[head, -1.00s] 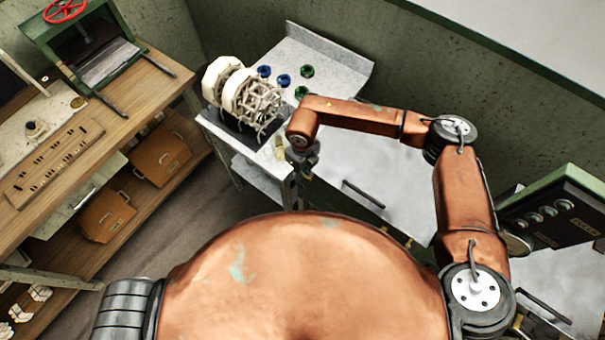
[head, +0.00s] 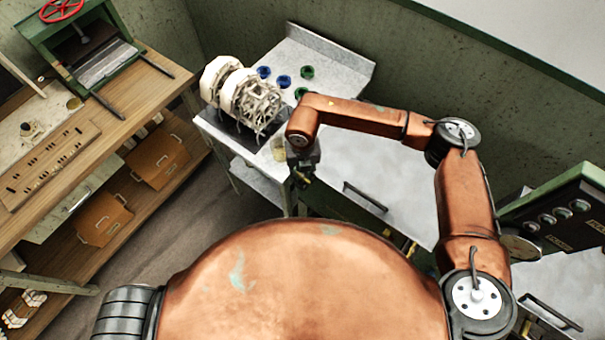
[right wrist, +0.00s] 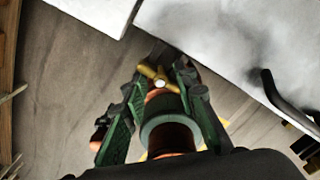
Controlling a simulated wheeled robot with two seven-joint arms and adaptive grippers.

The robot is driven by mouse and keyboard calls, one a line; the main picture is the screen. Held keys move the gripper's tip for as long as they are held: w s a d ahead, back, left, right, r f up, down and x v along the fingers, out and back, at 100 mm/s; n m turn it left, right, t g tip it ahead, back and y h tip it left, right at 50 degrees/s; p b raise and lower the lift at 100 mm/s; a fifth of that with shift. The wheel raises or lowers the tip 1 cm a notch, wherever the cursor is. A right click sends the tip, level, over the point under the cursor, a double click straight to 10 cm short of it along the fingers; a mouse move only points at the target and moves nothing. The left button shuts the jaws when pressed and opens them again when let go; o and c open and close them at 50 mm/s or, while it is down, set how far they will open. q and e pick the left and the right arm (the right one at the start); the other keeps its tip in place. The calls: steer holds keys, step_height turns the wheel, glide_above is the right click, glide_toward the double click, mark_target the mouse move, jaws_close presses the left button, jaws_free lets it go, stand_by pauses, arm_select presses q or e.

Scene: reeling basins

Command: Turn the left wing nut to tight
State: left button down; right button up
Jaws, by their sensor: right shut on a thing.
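The left wing nut (right wrist: 158,77) is brass, with short wings around a pale round centre. In the right wrist view it sits between the tips of my right gripper (right wrist: 160,82), whose two green fingers are closed on it. A green ring with a copper-coloured middle lies between the fingers, nearer the camera. In the head view my right gripper (head: 301,178) is low at the left front corner of the metal bench. The wing nut is too small there to tell its angle or tightness. My left gripper is out of view.
The metal bench (head: 365,165) has a dark front handle (head: 365,197). White reels with a wire frame (head: 262,105) stand at its left end, near blue and green cups. A green control box (head: 555,212) is at right. A wooden shelf unit (head: 150,85) is at left.

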mark_target(303, 176)
stand_by(0.5)
steer(key=o, duration=1.1)
step_height(303, 176, up, 12)
stand_by(0.4)
